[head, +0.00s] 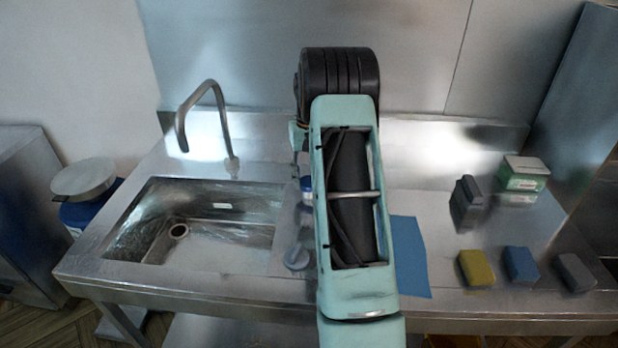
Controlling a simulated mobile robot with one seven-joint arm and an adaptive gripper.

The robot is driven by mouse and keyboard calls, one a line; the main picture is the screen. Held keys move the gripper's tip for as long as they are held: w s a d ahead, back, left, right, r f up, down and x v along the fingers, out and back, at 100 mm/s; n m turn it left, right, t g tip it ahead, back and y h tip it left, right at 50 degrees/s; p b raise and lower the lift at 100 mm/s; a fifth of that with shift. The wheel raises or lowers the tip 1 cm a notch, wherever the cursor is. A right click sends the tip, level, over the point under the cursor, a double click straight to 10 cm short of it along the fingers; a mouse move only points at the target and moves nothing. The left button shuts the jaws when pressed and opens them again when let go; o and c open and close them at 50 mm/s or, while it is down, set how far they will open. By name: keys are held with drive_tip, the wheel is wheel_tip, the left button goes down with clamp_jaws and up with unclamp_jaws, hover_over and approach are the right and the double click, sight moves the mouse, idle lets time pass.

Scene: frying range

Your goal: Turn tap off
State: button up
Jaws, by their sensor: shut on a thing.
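A tall metal tap with a bent spout (211,110) stands behind the left end of the counter. Its outlet hangs over the back left of the sink (200,238). I cannot make out a tap handle or any stream of water. My teal arm reaches up the middle of the picture, over the counter just right of the sink. My gripper is not visible; my own arm hides the space behind it, so what it touches cannot be seen.
A blue cloth (410,258) lies right of my arm. Yellow (476,268), blue (521,265) and grey (576,272) blocks line the front right. A dark object (467,200) and green-white box (523,174) stand behind. A blue-capped item (307,187) is beside my arm.

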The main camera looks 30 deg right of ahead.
idle(0.5)
drive_tip(key=o, duration=1.2)
drive_tip(key=shift+c, duration=0.2)
wheel_tip(320, 180, up, 12)
